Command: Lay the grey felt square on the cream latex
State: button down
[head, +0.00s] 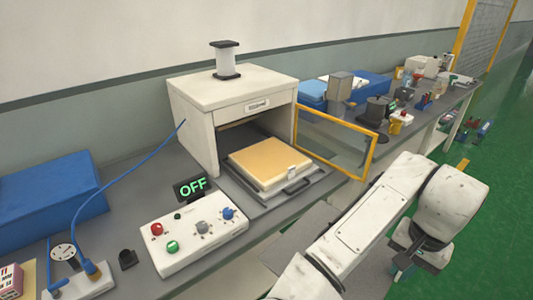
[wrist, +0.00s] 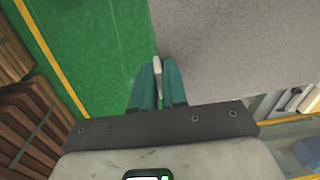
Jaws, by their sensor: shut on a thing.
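The cream latex (head: 268,160) is a pale yellow square slab lying on the pulled-out tray of the white cabinet, with a small white tag at its front edge. My gripper (wrist: 158,80) has its teal fingers shut on a small pale tab (wrist: 157,64) at the edge of a grey speckled sheet, which looks like the grey felt square (wrist: 235,50). The sheet fills the upper right of the wrist view. In the head view my gripper (head: 408,262) is low at the right, away from the slab, and its fingertips are hard to make out.
The white cabinet (head: 200,120) stands open, its yellow-framed glass door (head: 335,140) swung out to the right of the slab. A control box (head: 190,240) and an OFF sign (head: 192,187) stand in front. Wooden stacks (wrist: 30,120) show left in the wrist view.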

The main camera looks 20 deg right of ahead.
aim_at(271, 158)
jog(key=i, duration=1.8)
